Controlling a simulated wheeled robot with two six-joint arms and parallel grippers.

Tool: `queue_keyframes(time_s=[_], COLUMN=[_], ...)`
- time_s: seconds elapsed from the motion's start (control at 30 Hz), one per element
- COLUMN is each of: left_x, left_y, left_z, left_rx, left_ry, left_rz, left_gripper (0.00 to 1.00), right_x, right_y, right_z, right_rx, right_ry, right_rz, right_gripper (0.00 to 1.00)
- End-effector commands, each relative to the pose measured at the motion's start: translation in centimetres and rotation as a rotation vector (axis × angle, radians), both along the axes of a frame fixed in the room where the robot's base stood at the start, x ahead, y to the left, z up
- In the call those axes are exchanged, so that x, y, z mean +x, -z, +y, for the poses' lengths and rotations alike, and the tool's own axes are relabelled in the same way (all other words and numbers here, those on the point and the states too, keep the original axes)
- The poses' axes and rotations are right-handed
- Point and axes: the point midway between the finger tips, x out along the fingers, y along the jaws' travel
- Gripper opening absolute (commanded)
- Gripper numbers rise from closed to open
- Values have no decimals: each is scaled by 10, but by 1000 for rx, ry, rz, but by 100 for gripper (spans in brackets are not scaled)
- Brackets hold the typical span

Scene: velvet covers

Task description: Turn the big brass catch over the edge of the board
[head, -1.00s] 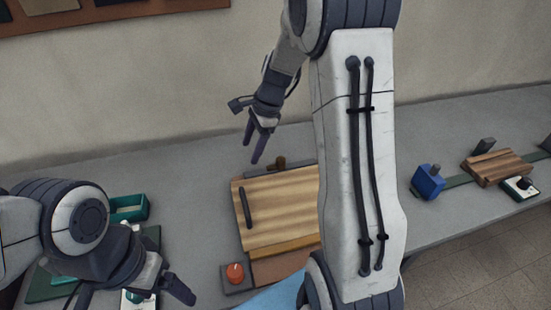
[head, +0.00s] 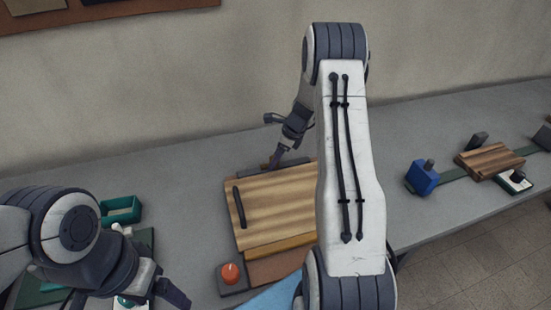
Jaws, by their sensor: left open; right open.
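The striped wooden board (head: 280,208) lies on the bench, with a dark bar handle (head: 240,207) near its left side. My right gripper (head: 275,161) reaches down at the board's far edge, where the brass catch showed earlier. It is open, its fingers overlapping in this view. The catch is now mostly or wholly hidden behind the fingers, so I cannot tell whether they touch it or how it is turned. My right arm also covers the board's right side. My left gripper (head: 174,293) is open and empty at the lower left, apart from the board.
An orange-red knob (head: 230,273) on a dark base stands at the board's near left corner. A green tray (head: 121,211) lies to the left. A blue block (head: 422,177) and a small wooden block (head: 489,161) stand on the right. The bench behind the board is clear.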

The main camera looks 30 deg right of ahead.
Motion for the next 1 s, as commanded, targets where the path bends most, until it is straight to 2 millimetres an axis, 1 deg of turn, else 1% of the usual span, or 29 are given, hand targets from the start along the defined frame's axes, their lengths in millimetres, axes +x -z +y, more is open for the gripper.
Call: queue_keyframes(time_s=[0.1,0.37,0.4,0.43,0.47,0.5,0.57,0.6,1.0], left_x=[0,0,0,0,0,0,0,0,0], left_y=[0,0,0,0,0,0,0,0,-1], left_z=[0,0,0,0,0,0,0,0,0], left_rx=[0,0,0,0,0,0,0,0,0], left_ry=[0,0,0,0,0,0,0,0,0], left_rz=[0,0,0,0,0,0,0,0,0], left_gripper=[82,82,82,82,82,82,82,82,82], right_x=[2,3,3,3,3,3,3,3,3], right_y=[6,7,7,7,7,7,7,7,8], right_z=[2,2,2,2,2,2,2,2,1], right_rx=[-1,-1,-1,-1,-1,-1,-1,-2,-4], right_ry=[0,1,0,0,0,0,1,1,-19], right_rz=[-1,-1,-1,-1,-1,-1,-1,-2,-2], right_gripper=[72,72,64,53,41,26,3,0,0])
